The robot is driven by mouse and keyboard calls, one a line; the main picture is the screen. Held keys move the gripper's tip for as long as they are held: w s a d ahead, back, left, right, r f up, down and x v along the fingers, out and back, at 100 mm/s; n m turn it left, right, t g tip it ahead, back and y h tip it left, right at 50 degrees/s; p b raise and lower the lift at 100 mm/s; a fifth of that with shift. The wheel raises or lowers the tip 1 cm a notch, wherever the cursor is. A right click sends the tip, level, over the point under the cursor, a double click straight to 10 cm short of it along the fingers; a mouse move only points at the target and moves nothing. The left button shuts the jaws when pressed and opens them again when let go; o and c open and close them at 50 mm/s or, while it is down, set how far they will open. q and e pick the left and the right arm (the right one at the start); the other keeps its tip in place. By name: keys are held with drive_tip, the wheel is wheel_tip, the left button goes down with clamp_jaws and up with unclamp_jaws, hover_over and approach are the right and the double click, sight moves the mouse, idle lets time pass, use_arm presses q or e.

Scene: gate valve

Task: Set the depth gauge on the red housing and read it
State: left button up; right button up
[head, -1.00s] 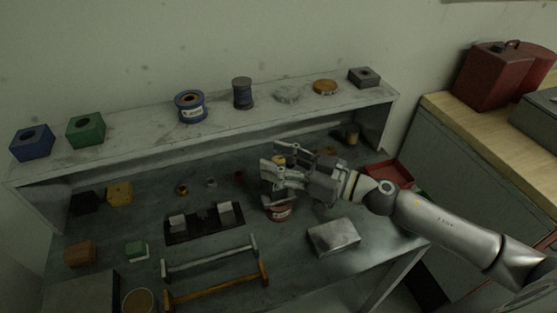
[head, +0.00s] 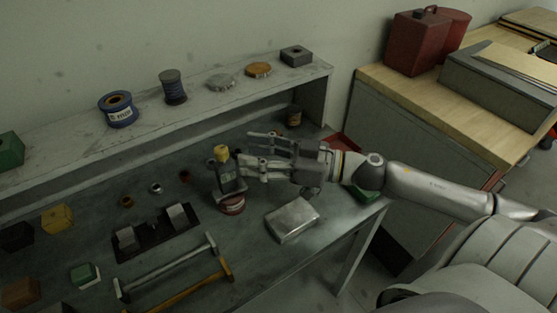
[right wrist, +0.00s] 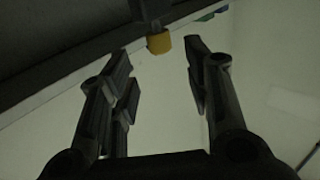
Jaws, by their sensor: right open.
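The depth gauge (head: 228,175), dark with a yellow top and a light label, stands upright in the head view. Its wide base sits over a round red housing (head: 232,206) with a white label, and the two seem to touch. My right gripper (head: 250,148) is open just to the right of the gauge, its fingers pointing left. Whether a fingertip touches the gauge I cannot tell. In the right wrist view the open fingers (right wrist: 160,72) have the yellow top (right wrist: 159,43) beyond and between their tips. The gauge's reading is too small to read. My left gripper is not seen.
A silver box (head: 292,220) lies right of the red housing. A dark fixture with two grey blocks (head: 152,232) and two handled bars (head: 170,268) lie to the left and front. A shelf (head: 60,155) with spools and discs runs behind.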

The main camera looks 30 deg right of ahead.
drive_tip(key=shift+v, duration=2.3)
